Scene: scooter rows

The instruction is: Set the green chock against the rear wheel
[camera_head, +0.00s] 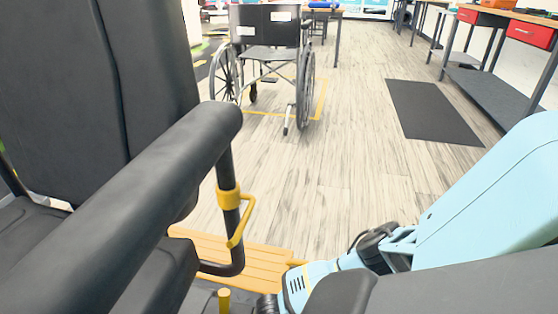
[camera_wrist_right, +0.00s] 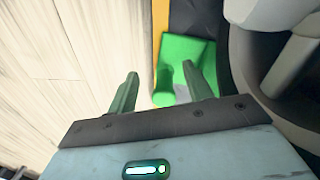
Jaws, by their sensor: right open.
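The green chock (camera_wrist_right: 190,50) shows in the right wrist view, on the floor just beyond my fingers, with a rounded green part (camera_wrist_right: 163,88) nearer to me. My right gripper (camera_wrist_right: 160,71) is open. Its right finger overlaps the chock in the picture, and its left finger is over the pale floor. A dark wheel with a light hub (camera_wrist_right: 270,65) stands right of the chock. I cannot tell whether wheel and chock touch. In the head view my right arm reaches down at the bottom; the fingers and chock are hidden there. My left gripper is not in view.
A black seat with a padded armrest (camera_head: 130,205) fills the left of the head view. A wheelchair (camera_head: 268,55) stands further back. A dark mat (camera_head: 432,110) and workbenches are at the right. The middle floor is clear.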

